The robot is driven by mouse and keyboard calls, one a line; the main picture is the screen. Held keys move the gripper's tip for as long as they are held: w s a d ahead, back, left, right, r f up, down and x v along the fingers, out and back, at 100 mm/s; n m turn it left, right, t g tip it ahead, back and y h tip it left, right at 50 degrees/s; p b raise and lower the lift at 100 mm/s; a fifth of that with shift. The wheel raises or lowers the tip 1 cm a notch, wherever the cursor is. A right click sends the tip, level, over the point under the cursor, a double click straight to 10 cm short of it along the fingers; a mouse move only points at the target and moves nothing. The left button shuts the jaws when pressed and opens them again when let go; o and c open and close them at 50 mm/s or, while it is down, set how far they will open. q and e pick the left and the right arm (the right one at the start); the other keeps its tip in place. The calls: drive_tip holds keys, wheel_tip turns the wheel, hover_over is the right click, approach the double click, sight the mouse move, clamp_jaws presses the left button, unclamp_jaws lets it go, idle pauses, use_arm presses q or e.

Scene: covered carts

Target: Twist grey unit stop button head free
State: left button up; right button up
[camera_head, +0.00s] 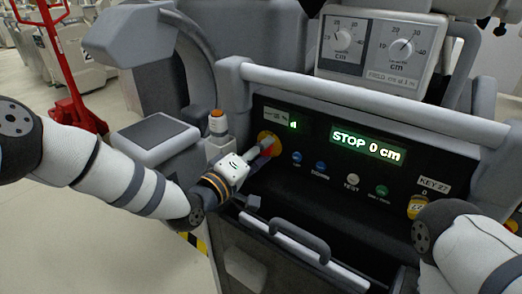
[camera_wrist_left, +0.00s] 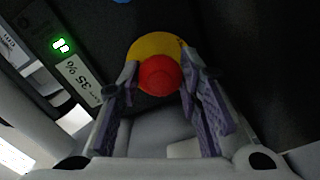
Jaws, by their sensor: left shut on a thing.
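The grey unit (camera_head: 245,90) has a dark control panel with a red stop button head (camera_head: 268,147) on a yellow round base (camera_head: 265,137). In the left wrist view the red head (camera_wrist_left: 160,75) sits in front of the yellow base (camera_wrist_left: 150,49), between the two fingers. My left gripper (camera_wrist_left: 161,80) is shut on the red head, a finger on each side. In the head view the left gripper (camera_head: 262,152) reaches the button from the left and partly hides it. My right arm shows at the lower right; its gripper is out of view.
The lit display (camera_head: 368,146) reads "STOP 0 cm". A grey rail (camera_head: 350,90) runs above; a handle (camera_head: 300,238) is below. An orange-topped post (camera_head: 217,122) stands left.

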use_arm(q)
drive_tip(key=shift+r+m+p, duration=0.1)
drive_tip(key=shift+m+p, duration=0.25)
drive_tip(key=shift+m, duration=1.95)
drive_tip(key=o, duration=0.9)
drive_tip(key=v, duration=1.2)
